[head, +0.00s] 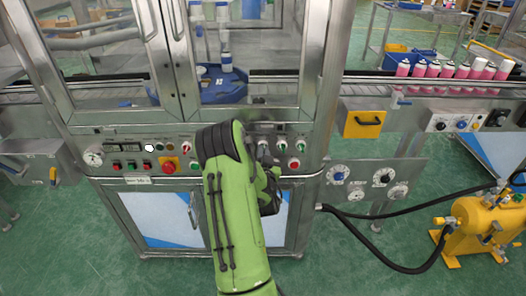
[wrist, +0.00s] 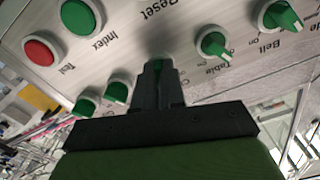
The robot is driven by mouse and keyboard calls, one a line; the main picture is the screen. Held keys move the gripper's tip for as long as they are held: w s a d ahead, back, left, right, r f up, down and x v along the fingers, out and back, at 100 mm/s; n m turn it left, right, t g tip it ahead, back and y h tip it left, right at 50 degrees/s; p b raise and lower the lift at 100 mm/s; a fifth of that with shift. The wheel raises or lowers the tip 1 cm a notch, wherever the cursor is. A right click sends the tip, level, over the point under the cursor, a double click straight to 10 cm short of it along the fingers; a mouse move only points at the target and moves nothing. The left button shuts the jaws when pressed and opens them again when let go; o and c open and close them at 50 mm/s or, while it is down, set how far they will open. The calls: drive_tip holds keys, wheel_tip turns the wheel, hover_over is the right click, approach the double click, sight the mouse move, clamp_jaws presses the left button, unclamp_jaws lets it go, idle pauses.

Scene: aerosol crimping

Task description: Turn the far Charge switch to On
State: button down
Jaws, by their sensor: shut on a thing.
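My gripper (wrist: 158,72) is shut on a green switch knob (wrist: 158,61) on the metal panel in the wrist view. Only the tip of that knob shows between the dark fingers, so its setting and label are hidden. No Charge label is readable. In the head view my green arm reaches the machine's front panel and hides part of it.
Close by are a green Index button (wrist: 79,17) and a red button (wrist: 40,50). In the head view a red stop button (head: 169,166) sits left of my arm. A side panel with dials (head: 338,173), hoses and a yellow tank (head: 470,230) stand to the right.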

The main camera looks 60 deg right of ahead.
drive_tip(key=shift+m+p, duration=0.3)
drive_tip(key=shift+m, duration=0.8)
drive_tip(key=c, duration=1.2)
unclamp_jaws()
